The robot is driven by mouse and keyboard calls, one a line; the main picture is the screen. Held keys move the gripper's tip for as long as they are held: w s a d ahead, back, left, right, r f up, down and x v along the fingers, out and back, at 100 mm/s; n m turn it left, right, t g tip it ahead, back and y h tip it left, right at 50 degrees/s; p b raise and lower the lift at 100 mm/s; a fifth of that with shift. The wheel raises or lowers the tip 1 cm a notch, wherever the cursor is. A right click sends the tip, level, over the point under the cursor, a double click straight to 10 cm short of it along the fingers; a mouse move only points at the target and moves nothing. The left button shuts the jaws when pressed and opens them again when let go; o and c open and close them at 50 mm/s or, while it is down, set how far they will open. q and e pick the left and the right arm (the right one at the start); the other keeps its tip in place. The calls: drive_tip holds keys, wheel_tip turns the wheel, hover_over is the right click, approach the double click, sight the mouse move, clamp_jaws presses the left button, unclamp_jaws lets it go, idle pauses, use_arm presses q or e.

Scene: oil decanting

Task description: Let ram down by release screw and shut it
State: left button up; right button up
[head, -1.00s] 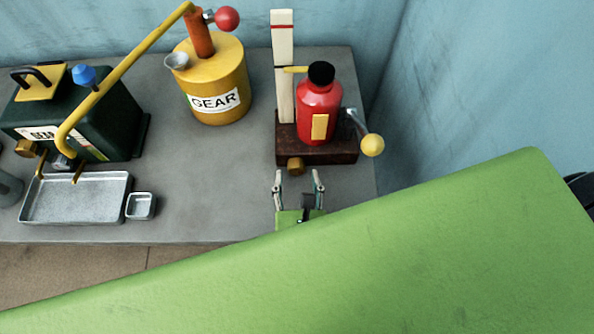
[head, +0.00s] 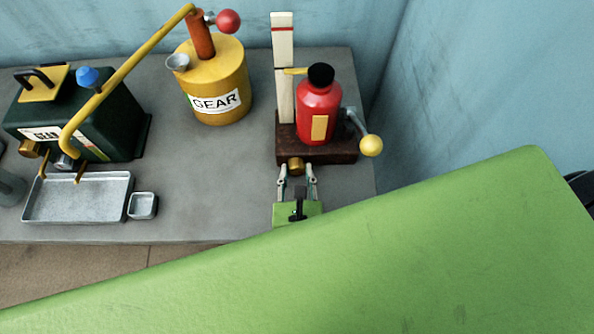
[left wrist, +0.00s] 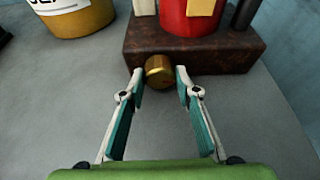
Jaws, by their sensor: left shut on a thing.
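The red bottle jack (head: 318,105) with a black top stands on a dark brown base (head: 335,155). Its release screw, a brass knob (head: 296,165), sticks out of the base's front face; it also shows in the left wrist view (left wrist: 158,70). My left gripper (head: 297,172) has its fingertips on either side of the knob and is shut on it. A yellow pointer (head: 294,70) at the jack's top reaches a white upright scale (head: 283,50) with a red line. How far the ram stands out is hard to tell. My right gripper is not in view.
A grey lever with a yellow ball (head: 371,146) sticks out right of the jack. A yellow GEAR can (head: 215,90), a dark green tank (head: 95,120), a metal tray (head: 80,219) and a small dish (head: 142,206) stand left. The grey bench between is clear.

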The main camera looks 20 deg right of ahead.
use_arm(q)
drive_tip(key=shift+n+h+p, duration=0.35)
drive_tip(key=shift+n+h, duration=0.45)
drive_tip(key=shift+n, duration=0.4)
drive_tip(key=o, duration=1.1)
drive_tip(key=v, duration=1.2)
drive_tip(key=shift+w+r, duration=0.1)
drive_tip(key=shift+r, duration=0.1)
